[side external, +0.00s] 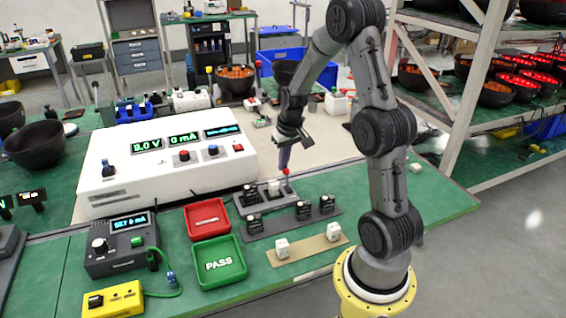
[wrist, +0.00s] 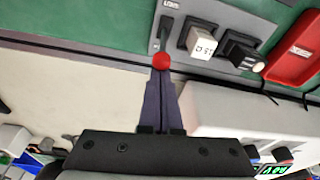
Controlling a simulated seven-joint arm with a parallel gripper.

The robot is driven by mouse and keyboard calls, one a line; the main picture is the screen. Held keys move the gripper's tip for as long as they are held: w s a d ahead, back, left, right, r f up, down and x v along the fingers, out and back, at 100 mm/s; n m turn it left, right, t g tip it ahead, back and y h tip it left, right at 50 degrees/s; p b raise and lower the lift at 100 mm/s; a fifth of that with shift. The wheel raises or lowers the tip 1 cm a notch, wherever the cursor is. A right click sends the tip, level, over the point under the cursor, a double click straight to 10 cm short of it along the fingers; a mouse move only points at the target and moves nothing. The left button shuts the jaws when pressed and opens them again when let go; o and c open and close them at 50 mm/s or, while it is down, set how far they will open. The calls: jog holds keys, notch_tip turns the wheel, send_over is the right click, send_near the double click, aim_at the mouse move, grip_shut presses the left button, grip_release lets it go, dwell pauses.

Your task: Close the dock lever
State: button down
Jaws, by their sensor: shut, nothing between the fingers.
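The dock (side external: 243,207) is a grey plate on the green bench, with a white block (side external: 273,187) and a black block (side external: 250,191) in its sockets. The dock's lever ends in a red ball knob (side external: 286,172) at its right end. The wrist view shows the red knob (wrist: 162,61) right at my fingertips, with the dock (wrist: 222,14) behind it. My gripper (side external: 284,165) points down with its dark purple fingers together and empty. In the wrist view the shut fingers (wrist: 160,76) partly overlap the knob's edge; I cannot tell whether they touch it.
A red tray (side external: 207,219) and a green PASS tray (side external: 218,263) lie left of the dock. A white power supply box (side external: 165,160) stands behind them. A grey strip with black blocks (side external: 290,224) and a tan strip with white blocks (side external: 305,249) lie in front.

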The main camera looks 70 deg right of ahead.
aim_at(286, 171)
jog(key=shift+s+a, duration=0.1)
jog(key=shift+s, duration=0.05)
jog(key=shift+s+a+r+t+h, duration=0.3)
jog(key=shift+s+a+t+h, duration=0.2)
jog(key=shift+t+h, duration=0.15)
jog(key=shift+s+a, duration=0.55)
jog(key=shift+a, duration=0.05)
jog(key=shift+d+r, duration=0.1)
jog(key=shift+r, duration=0.1)
jog(key=shift+r, duration=0.7)
jog(key=shift+w, duration=0.15)
